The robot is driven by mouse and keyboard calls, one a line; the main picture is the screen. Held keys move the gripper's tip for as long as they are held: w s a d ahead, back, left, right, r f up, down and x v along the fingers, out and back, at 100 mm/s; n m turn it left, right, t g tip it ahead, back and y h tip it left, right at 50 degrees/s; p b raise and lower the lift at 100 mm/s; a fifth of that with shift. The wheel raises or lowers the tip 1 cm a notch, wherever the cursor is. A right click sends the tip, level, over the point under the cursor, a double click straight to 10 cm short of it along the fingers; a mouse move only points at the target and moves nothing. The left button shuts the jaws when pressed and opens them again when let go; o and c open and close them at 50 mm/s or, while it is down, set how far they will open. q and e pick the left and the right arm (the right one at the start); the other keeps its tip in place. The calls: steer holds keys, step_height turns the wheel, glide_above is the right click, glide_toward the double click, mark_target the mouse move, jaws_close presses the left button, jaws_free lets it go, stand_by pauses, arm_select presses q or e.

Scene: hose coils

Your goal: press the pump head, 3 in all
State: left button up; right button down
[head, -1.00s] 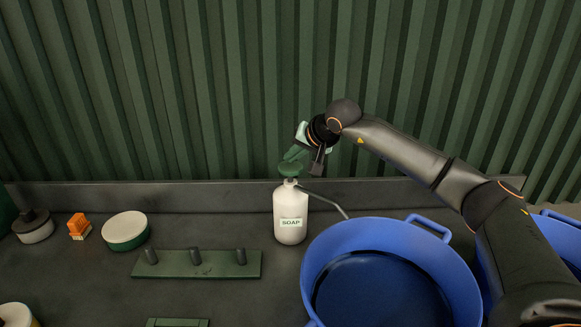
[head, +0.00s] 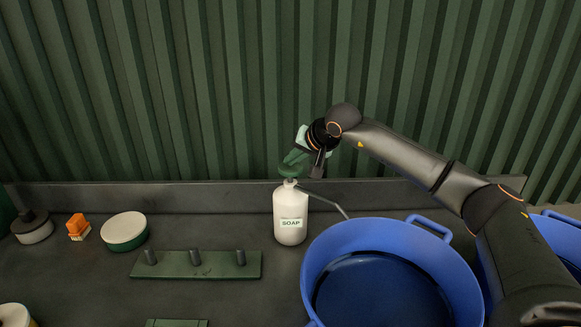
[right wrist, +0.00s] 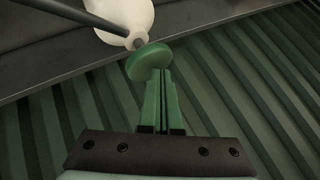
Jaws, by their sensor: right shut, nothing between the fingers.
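A white soap bottle (head: 290,220) with a SOAP label stands upright on the dark counter. Its green pump head (head: 290,171) is on top, and a long grey spout slopes down to the right towards a blue tub. My right gripper (head: 293,157) is shut and empty, its green fingertips right at the top of the pump head; whether they touch it I cannot tell. In the right wrist view the shut fingers (right wrist: 161,90) point at the round green pump head (right wrist: 149,61), with the white bottle (right wrist: 124,18) beyond. My left gripper is out of view.
The blue tub (head: 312,262) with handles stands right of the bottle, under the spout. A green peg rack (head: 225,268) lies in front. A white-and-green round item (head: 124,231), an orange brush (head: 77,226) and a dark-topped pot (head: 34,228) sit at left. A ribbed green wall rises behind.

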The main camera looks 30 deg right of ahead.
mark_target(292, 169)
steer(key=shift+f+b, duration=0.65)
steer(key=shift+f, duration=0.4)
stand_by(0.5)
stand_by(0.4)
steer(key=shift+r+p, duration=1.45)
steer(key=shift+r, duration=0.3)
step_height(292, 169, up, 5)
steer(key=p, duration=0.4)
steer(key=shift+r, duration=0.1)
stand_by(0.7)
stand_by(0.8)
